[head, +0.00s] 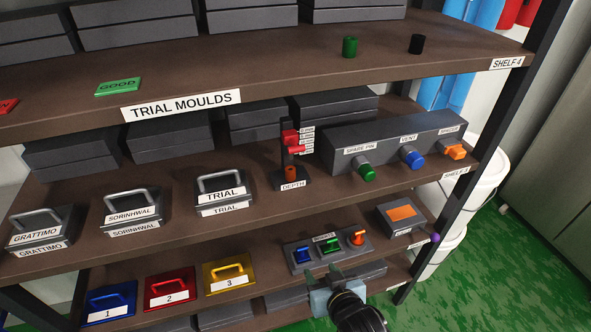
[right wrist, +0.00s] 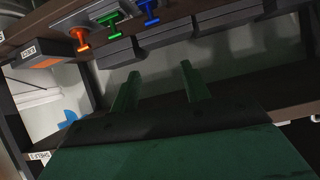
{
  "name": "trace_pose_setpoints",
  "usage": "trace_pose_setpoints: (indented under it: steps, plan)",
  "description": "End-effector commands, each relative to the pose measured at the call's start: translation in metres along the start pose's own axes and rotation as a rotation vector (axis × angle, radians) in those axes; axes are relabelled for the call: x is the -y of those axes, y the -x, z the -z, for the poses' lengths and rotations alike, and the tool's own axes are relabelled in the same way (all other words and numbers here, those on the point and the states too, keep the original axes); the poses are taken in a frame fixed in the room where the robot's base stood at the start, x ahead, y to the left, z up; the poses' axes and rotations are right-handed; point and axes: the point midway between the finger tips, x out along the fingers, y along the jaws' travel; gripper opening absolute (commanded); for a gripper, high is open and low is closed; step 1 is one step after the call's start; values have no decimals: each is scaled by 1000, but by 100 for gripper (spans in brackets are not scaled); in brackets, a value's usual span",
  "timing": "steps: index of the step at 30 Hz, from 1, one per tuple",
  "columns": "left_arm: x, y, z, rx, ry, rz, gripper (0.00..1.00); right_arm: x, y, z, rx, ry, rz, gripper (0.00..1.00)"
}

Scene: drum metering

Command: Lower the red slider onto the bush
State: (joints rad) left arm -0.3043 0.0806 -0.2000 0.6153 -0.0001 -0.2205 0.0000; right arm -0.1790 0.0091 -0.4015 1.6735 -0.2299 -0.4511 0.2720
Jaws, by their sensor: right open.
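The red slider (head: 291,138) sits on the upright depth stand on the middle shelf in the head view, beside several small white labels. The bush (head: 291,172) is an orange-red cylinder on the stand's base, below the slider with a gap between them. The DEPTH label (head: 292,187) is on the front of the base. My right gripper (head: 322,300) is low in front of the lower shelf, well below the stand. In the right wrist view its two green fingers (right wrist: 160,90) are apart with nothing between them. My left gripper is in neither view.
A grey block with green, blue and orange knobs (head: 410,158) stands right of the stand. The TRIAL mould (head: 222,194) stands to its left. A panel with blue, green and orange handles (head: 328,250) lies on the lower shelf above my right gripper. Shelf edges separate the levels.

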Motion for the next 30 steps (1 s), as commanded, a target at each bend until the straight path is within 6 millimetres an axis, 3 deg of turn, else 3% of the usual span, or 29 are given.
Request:
trace_pose_setpoints:
  steps: [1, 3, 6, 9, 13, 17, 23, 30]
  plan:
    - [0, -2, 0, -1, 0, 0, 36, 9, 9, 46, -92, -13, 12, 46]
    - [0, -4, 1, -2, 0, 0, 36, 19, 27, 101, -200, -33, 25, 46]
    - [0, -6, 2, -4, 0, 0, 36, 30, 58, 163, -329, -64, 42, 46]
    - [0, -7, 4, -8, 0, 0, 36, 34, 85, 204, -422, -90, 55, 46]
    - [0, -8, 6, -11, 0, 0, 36, 37, 108, 232, -490, -110, 64, 46]
    - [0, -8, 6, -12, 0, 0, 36, 38, 109, 242, -508, -116, 67, 46]
    - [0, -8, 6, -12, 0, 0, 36, 39, 83, 257, -509, -114, 67, 46]
    - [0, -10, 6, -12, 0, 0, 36, 41, 38, 281, -508, -114, 67, 46]
